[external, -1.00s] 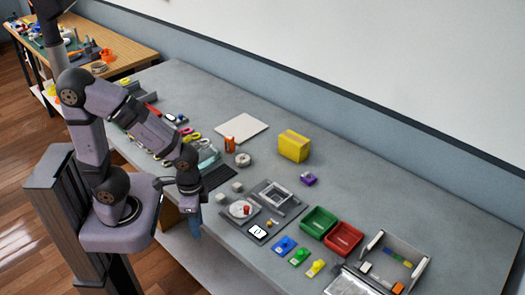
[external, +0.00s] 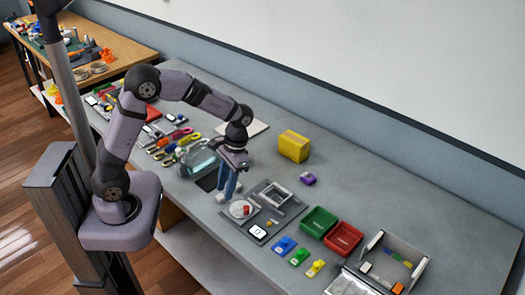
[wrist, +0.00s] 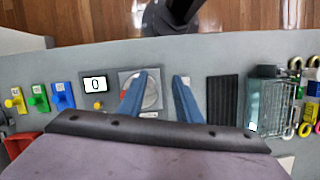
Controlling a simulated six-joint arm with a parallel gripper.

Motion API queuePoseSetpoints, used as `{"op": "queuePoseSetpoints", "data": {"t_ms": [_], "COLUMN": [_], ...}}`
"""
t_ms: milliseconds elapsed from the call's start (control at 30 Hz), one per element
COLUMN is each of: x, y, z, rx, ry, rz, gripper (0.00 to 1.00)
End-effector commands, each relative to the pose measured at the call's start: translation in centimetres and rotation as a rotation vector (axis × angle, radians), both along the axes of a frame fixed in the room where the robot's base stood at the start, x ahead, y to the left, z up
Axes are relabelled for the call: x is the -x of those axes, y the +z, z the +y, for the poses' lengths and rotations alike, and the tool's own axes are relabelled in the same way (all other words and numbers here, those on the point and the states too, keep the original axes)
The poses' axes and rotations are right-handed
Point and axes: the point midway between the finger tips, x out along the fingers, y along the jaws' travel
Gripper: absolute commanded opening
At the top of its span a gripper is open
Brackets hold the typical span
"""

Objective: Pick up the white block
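A small white block (external: 220,198) sits on the grey table in the external view, just left of the dial plate. My gripper (external: 227,190) points down right at it, with its blue fingers partly covering the spot. A second pale block seen there earlier is now hidden or hard to make out behind the fingers. In the wrist view my gripper (wrist: 160,76) is open, its two blue fingers spread apart with bare table visible between their tips.
The dial plate (external: 237,215) with a red knob and a display panel (external: 258,232) lie close to the right. A black ribbed pad (wrist: 222,100) and a glassy container (wrist: 265,105) lie on the other side. Green (external: 318,221) and red (external: 343,238) trays stand farther right.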

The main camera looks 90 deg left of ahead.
Motion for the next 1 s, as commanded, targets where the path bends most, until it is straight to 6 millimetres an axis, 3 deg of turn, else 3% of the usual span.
{"op": "queuePoseSetpoints", "data": {"t_ms": [100, 300, 467, 1000], "x": [-0.1, 0.2, 0.3, 0.9], "y": [-0.5, -1.0, -1.1, -3.3], "z": [3.8, 7.2, 7.8, 7.0], "rx": [0.031, 0.062, 0.068, 0.069], "ry": [0.116, 0.215, 0.233, 0.23], "rz": [0.049, 0.09, 0.097, 0.097], "gripper": [0.31, 0.31, 0.31, 0.31]}}
